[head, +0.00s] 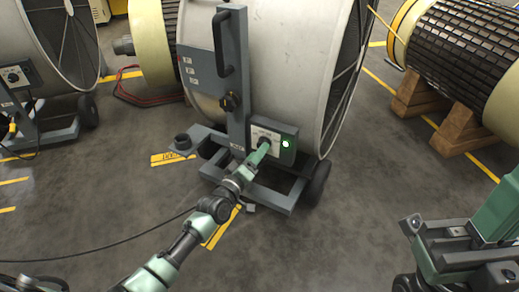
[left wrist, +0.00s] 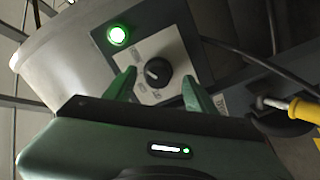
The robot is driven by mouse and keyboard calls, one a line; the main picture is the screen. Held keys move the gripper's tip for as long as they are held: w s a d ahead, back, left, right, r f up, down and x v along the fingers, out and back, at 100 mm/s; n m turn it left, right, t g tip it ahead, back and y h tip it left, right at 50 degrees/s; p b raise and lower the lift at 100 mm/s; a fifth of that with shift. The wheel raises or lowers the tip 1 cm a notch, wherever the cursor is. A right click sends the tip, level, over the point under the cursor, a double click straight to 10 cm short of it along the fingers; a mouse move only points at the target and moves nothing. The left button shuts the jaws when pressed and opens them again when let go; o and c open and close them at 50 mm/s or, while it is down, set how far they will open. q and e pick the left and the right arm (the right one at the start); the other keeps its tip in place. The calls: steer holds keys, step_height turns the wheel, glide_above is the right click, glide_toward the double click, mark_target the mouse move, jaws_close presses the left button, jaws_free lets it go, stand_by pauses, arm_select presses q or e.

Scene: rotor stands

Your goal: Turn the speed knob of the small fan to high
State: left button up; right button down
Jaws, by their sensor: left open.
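The fan in the middle of the head view has a white drum (head: 270,50) on a wheeled frame. Its grey control box (head: 261,129) has a lit green lamp (head: 286,143), which also shows in the left wrist view (left wrist: 118,35). There, the black speed knob (left wrist: 158,72) sits on a pale dial plate; its labels are too small to read. My left gripper (head: 264,147) is at the box and mostly hides the knob in the head view. Its open fingers (left wrist: 160,88) show on either side of the knob; contact cannot be told. My right gripper (head: 440,243) is away at lower right.
Another fan with its own control panel (head: 15,76) stands at far left. A ribbed drum (head: 460,52) rests on wooden chocks (head: 440,115) at right. A dark cable (head: 110,245) crosses the floor at left. Floor in front of the fan is mostly clear.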

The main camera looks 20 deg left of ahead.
arm_select(q)
steer(key=s, duration=0.2)
steer(key=s+p, duration=0.1)
steer(key=s+a, duration=0.1)
steer(key=s, duration=0.1)
steer(key=shift+s+p, duration=0.35)
steer(key=shift+r, duration=0.1)
